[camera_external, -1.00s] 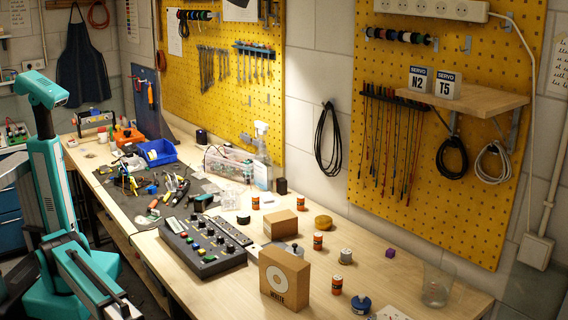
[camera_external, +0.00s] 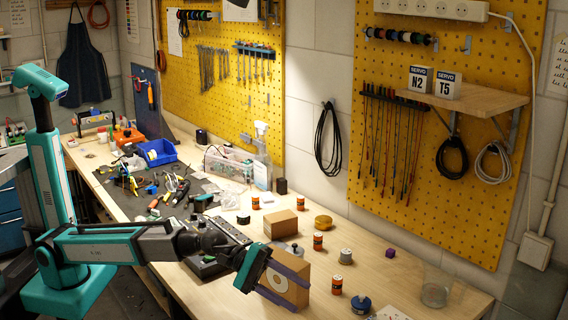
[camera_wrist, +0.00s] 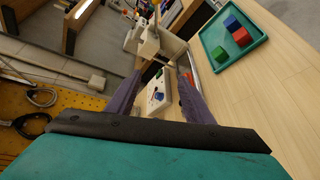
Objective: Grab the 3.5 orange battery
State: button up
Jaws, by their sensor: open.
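Several orange-and-black batteries stand on the bench in the external view: one in front (camera_external: 337,284), one further back (camera_external: 318,241), and others near the middle, such as one (camera_external: 255,202). Their printed values are too small to read. My gripper (camera_external: 298,292) is in front of the cardboard box (camera_external: 292,262), its two purple fingers apart and overlapping the box in the picture. Whether they touch it I cannot tell. The front battery is just right of the fingertips. In the wrist view my gripper (camera_wrist: 160,92) is open and empty, and no battery shows.
A grey servo (camera_external: 346,257), a blue-topped part (camera_external: 361,304) and a clear cup (camera_external: 436,290) stand to the right. A smaller box (camera_external: 281,224) is behind. The wrist view shows a green tray (camera_wrist: 263,37) with coloured blocks and a white control box (camera_wrist: 155,95).

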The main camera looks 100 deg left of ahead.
jog(key=a+r+n, duration=0.2)
jog(key=a, duration=0.3)
jog(key=a+r+n+p, duration=0.1)
jog(key=a+r+n, duration=0.1)
jog(key=a, duration=0.3)
jog(key=a+r+n+y+p, duration=0.1)
jog(key=a+r+n, duration=0.1)
jog(key=a+n, duration=0.2)
jog(key=shift+w+a+r, duration=0.2)
jog(key=shift+w+a, duration=0.2)
jog(key=shift+a, duration=0.1)
jog(key=s+a+n+y+p, duration=0.15)
jog(key=a+n, duration=0.25)
jog(key=a, duration=0.5)
jog(key=n+y+p, duration=0.4)
jog(key=n+p, duration=0.2)
jog(key=p, duration=0.2)
send_near(318, 237)
jog(key=s+a+r, duration=0.1)
jog(key=s+a, duration=0.1)
jog(key=s, duration=0.2)
jog(key=shift+w+h, duration=0.2)
jog(key=shift+h, duration=0.05)
jog(key=shift+p+x, duration=0.8)
jog(key=shift+x, duration=3.5)
jog(key=shift+w, duration=0.1)
